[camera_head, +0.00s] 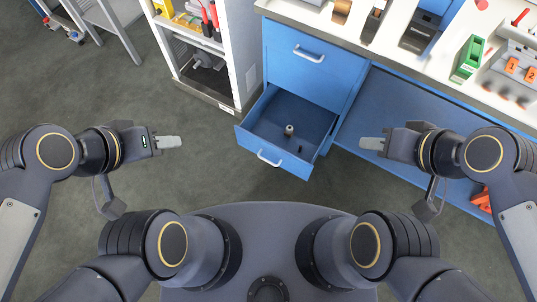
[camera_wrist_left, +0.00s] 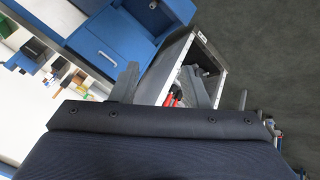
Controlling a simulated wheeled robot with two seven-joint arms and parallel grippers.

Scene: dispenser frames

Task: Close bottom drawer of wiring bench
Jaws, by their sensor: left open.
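The blue wiring bench (camera_head: 310,60) stands ahead, with an upper drawer shut. Its bottom drawer (camera_head: 262,152) is pulled out toward me, its light handle (camera_head: 269,158) on the front. A small cylindrical item (camera_head: 289,130) stands inside, with a small dark item near the front. My left gripper (camera_head: 168,142) is open and empty, to the left of the drawer and apart from it. Its two fingers also show in the left wrist view (camera_wrist_left: 162,86). My right gripper (camera_head: 372,143) is to the right of the drawer, touching nothing visible; its finger gap is hidden.
A white-grey cabinet (camera_head: 243,70) with tools on it stands left of the bench. The bench top (camera_head: 400,50) holds a green dispenser (camera_head: 467,60) and other items. Orange items (camera_head: 483,200) lie low at the right. The grey floor (camera_head: 205,180) in front of the drawer is clear.

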